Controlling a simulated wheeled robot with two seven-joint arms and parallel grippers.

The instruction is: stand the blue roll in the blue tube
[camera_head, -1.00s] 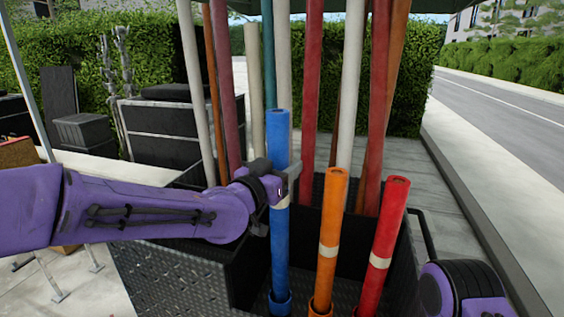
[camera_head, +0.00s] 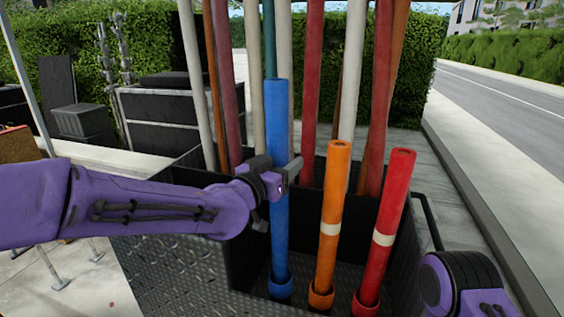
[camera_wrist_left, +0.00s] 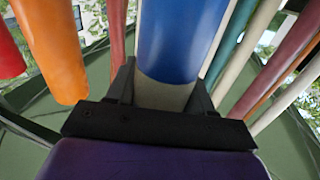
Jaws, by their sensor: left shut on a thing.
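The blue roll (camera_head: 278,120) stands nearly upright in the head view, with its lower end at the short blue tube (camera_head: 281,288). The lower end appears to be inside the tube's rim, but I cannot tell how deep. My left gripper (camera_head: 287,172) is shut on the blue roll around its middle. In the left wrist view the roll (camera_wrist_left: 182,40) rises between the two fingers (camera_wrist_left: 160,92), which lie at its pale band. My right gripper is not in view; only part of my right arm shows at the lower right.
An orange roll (camera_head: 326,265) and a red roll (camera_head: 381,265) stand in matching tubes to the right of the blue one. Several tall poles (camera_head: 352,70) stand behind. The dark metal bin's wall (camera_head: 245,250) surrounds the tubes on the left.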

